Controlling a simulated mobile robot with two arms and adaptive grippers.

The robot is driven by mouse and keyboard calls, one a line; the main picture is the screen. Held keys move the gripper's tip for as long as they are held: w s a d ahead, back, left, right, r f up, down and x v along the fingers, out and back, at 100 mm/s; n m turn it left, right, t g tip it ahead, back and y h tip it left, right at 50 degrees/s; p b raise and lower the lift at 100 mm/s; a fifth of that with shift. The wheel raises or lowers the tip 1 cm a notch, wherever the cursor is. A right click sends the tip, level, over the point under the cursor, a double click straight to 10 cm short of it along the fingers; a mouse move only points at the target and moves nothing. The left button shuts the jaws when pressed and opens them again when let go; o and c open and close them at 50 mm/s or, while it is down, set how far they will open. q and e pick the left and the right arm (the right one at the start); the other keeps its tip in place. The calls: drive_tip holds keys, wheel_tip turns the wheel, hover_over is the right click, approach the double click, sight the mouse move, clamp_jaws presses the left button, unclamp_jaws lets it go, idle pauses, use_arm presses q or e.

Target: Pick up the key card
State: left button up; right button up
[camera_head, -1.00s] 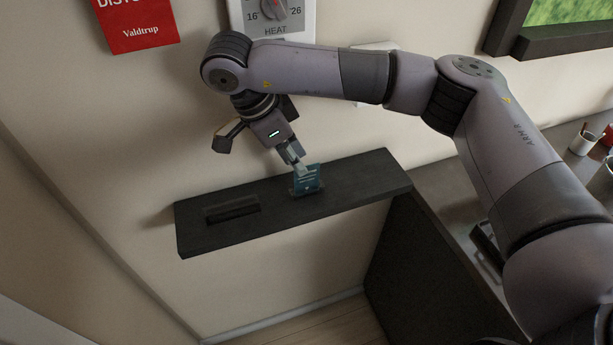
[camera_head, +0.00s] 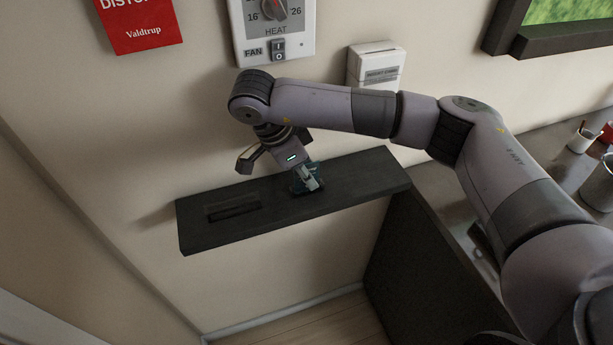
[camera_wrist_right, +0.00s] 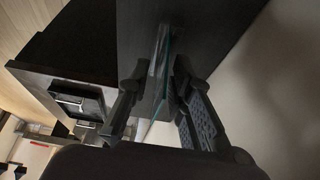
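The blue-teal key card (camera_head: 298,184) stands tilted up on the dark wall shelf (camera_head: 360,180), right of the shelf's middle. My right gripper (camera_head: 312,180) is down at the card and covers part of it in the head view. In the right wrist view, the two fingers of the right gripper (camera_wrist_right: 160,78) are apart, one on each side of the card. The card (camera_wrist_right: 165,62) shows nearly edge-on between them, with a gap visible to the left finger. Whether the right finger touches it is hard to tell. My left gripper is not in view.
A dark slotted recess or block (camera_head: 233,208) is on the shelf's left part. A white wall box (camera_head: 376,66) and the thermostat (camera_head: 273,30) are on the wall above. A dark counter (camera_head: 445,200) with cups stands to the right.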

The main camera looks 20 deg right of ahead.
clamp_jaws()
drive_tip(key=shift+w+r+b, duration=0.1)
drive_tip(key=shift+r+b, duration=0.3)
drive_tip(key=shift+r, duration=0.35)
wheel_tip(320, 180, up, 2)
drive_tip(key=shift+b, duration=0.4)
drive_tip(key=s+b, duration=0.4)
drive_tip(key=s, duration=1.4)
drive_tip(key=shift+d, duration=0.35)
